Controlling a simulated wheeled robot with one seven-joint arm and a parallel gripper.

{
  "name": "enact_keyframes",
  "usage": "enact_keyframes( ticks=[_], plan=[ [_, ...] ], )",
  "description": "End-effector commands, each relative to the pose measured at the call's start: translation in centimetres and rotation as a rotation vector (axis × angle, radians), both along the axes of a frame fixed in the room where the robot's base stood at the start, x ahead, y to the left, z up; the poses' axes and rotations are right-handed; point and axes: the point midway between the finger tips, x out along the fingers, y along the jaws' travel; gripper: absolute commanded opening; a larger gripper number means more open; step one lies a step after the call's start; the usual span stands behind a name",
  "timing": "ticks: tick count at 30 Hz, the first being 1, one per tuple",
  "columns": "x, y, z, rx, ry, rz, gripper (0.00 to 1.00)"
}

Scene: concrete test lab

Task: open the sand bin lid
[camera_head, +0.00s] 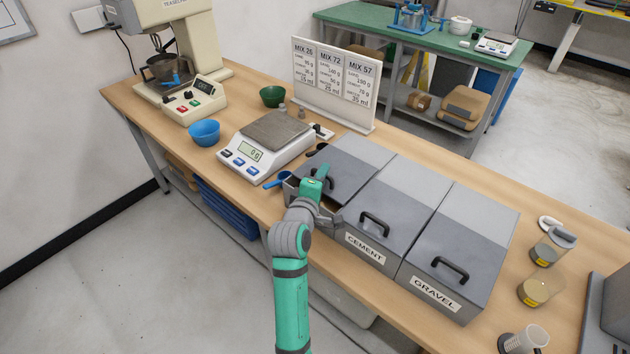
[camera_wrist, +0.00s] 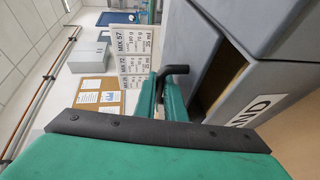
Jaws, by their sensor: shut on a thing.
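The sand bin is the leftmost of three grey bins in the head view, with its grey lid (camera_head: 345,170) hinged toward the back. My gripper (camera_head: 314,181) is at the front of this lid, shut on its dark handle (camera_wrist: 177,70). In the wrist view my green fingers (camera_wrist: 160,92) close around the handle bar. The wrist view shows a gap with brown inside between the lid and the bin front, so the lid looks slightly raised. Part of the sand label (camera_wrist: 248,110) shows there. My arm hides most of the bin front in the head view.
The cement bin (camera_head: 386,215) and gravel bin (camera_head: 458,255) stand shut to the right. A scale (camera_head: 270,140) and blue scoop (camera_head: 277,180) lie close to the left. The mix board (camera_head: 335,83) stands behind. A blue bowl (camera_head: 204,132) sits farther left.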

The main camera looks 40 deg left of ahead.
Motion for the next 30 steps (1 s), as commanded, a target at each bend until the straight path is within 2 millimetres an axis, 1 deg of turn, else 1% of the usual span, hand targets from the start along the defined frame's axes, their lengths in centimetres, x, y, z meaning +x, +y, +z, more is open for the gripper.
enact_keyframes(
  ticks=[1,3,10,11,12,21,23,26,30],
  plan=[
    [0.7,-0.1,0.0,0.000,0.000,-0.001,0.00],
    [1.0,-0.1,0.0,0.000,0.000,0.001,0.00],
    [1.0,-0.1,0.0,0.000,0.000,0.002,0.00],
    [0.9,-0.1,0.0,0.000,0.000,0.002,0.14],
    [0.9,-0.1,0.0,0.000,0.000,0.002,0.18],
    [0.8,-0.1,0.0,0.000,0.000,0.001,0.18],
    [0.5,-0.2,0.0,-0.001,0.000,0.001,0.18],
    [-0.5,-0.5,0.2,-0.001,0.000,0.002,0.18],
    [-2.8,-1.3,0.6,0.000,0.000,0.003,0.18]
  ],
)
